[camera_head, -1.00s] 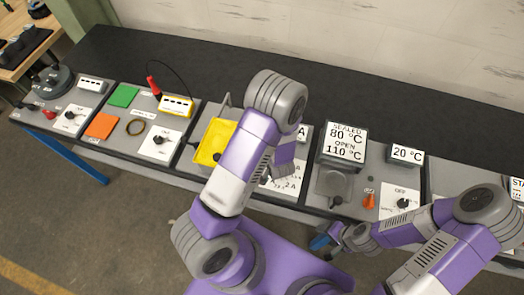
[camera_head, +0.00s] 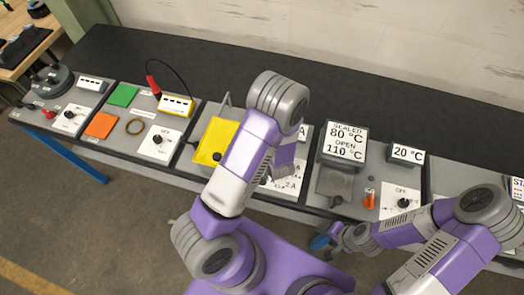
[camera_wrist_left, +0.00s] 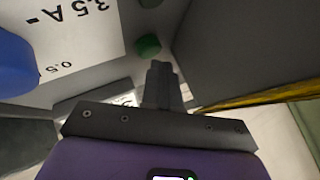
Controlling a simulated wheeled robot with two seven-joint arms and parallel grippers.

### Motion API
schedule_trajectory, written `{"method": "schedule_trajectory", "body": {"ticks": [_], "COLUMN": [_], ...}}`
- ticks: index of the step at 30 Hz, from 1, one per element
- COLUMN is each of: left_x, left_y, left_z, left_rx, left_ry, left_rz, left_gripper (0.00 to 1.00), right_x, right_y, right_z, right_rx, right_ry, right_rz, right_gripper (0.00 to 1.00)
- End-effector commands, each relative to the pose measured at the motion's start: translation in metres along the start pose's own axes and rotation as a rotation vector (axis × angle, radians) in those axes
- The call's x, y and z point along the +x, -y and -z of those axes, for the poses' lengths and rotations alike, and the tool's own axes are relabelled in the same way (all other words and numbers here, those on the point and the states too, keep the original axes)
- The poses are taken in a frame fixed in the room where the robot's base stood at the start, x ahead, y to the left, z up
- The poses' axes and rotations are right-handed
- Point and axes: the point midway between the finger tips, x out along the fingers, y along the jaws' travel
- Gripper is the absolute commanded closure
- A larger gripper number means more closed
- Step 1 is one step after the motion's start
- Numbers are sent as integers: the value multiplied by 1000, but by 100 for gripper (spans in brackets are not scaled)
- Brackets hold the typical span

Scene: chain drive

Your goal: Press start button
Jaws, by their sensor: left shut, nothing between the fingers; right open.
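A round green button (camera_wrist_left: 148,46) shows in the left wrist view, on a grey panel beside a white dial plate marked 3.5 A. No label on the button is readable. My left gripper (camera_wrist_left: 160,70) is shut and empty, its fingertips just below the button in that picture; I cannot tell whether they touch. In the head view my left arm hides the button. My right gripper (camera_head: 325,242) is open, low in front of the bench edge. A sign beginning "STA" (camera_head: 517,188) is cut off at the right edge of the head view.
A yellow panel (camera_head: 215,140) lies left of my left arm. A yellow edge (camera_wrist_left: 260,95) and a blue rounded part (camera_wrist_left: 12,62) flank the left gripper. The sealed/open temperature sign (camera_head: 344,143) stands right. The black bench top (camera_head: 200,75) behind is clear.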

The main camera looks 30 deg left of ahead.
Motion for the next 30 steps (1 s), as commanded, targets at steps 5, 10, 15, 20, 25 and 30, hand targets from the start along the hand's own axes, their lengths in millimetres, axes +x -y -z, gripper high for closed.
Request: {"method": "schedule_trajectory", "body": {"ticks": [5,10,15,20,25,30], "left_x": [0,0,2,3,4,6], "left_y": [0,0,-1,-2,-3,-4], "left_z": [0,0,-1,-2,-3,-4], "left_rx": [0,0,0,0,-1,0], "left_ry": [0,0,0,0,0,0], "left_rz": [0,0,0,0,0,0], "left_gripper": [100,100,100,100,100,100], "right_x": [0,0,1,3,4,6], "right_y": [0,0,0,-1,-2,-2], "right_z": [0,0,0,0,0,0], "right_rx": [0,0,0,0,0,0], "right_ry": [0,0,0,0,0,0], "right_rz": [0,0,0,0,0,0], "right_gripper": [37,37,37,37,37,37]}}
